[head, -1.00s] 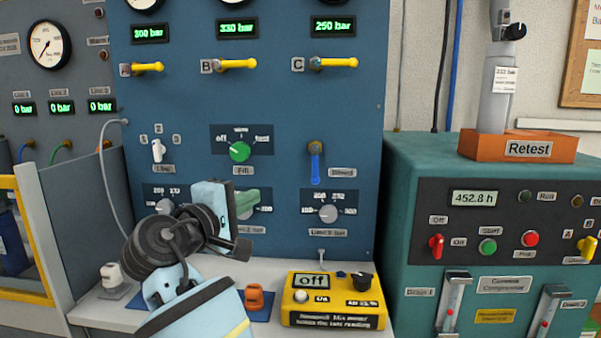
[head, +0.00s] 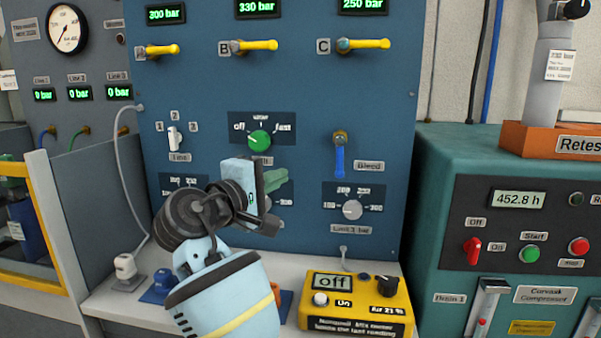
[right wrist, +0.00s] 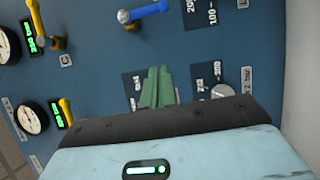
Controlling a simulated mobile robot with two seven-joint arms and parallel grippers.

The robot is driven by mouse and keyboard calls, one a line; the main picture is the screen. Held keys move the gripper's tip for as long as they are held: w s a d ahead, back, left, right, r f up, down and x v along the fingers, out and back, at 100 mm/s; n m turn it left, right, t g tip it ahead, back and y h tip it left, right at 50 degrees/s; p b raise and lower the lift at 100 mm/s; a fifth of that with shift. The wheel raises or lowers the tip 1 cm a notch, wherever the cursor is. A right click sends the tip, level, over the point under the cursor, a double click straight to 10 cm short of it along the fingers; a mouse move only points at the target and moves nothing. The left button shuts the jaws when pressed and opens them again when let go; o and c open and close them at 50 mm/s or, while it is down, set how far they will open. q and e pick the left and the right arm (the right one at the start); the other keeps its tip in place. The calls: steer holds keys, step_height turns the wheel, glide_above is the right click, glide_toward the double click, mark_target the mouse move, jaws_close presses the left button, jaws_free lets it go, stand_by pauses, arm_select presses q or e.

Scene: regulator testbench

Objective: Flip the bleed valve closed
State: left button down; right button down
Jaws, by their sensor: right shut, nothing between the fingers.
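The bleed valve is a blue lever (head: 340,160) on the blue panel, above and left of a label reading "Bleed". Its handle hangs straight down from a brass-coloured pivot. In the right wrist view the blue lever (right wrist: 146,12) shows at the top edge. My right gripper (head: 278,183) is in front of the panel, left of and a little below the lever, and apart from it. Its green fingers (right wrist: 157,87) are shut and empty. The gripper body partly hides the dials behind it. My left gripper is not in view.
The green Fill knob (head: 260,141) and the Limit 3 dial (head: 352,210) are near the lever. Yellow handles (head: 362,44) stick out above. A yellow meter (head: 355,303) sits on the shelf below. A teal compressor cabinet (head: 440,170) stands at right.

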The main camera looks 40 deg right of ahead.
mark_target(340, 159)
steer(key=x, duration=0.9)
steer(key=shift+d, duration=0.1)
steer(key=shift+s+d+b, duration=0.3)
steer(key=shift+s+d, duration=0.5)
steer(key=shift+s, duration=0.3)
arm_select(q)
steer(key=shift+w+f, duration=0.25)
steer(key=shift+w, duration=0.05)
arm_select(e)
steer(key=shift+s+d, duration=0.35)
steer(key=shift+s, duration=0.2)
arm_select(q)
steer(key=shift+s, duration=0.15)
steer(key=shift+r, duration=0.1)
arm_select(e)
steer(key=shift+d, duration=0.1)
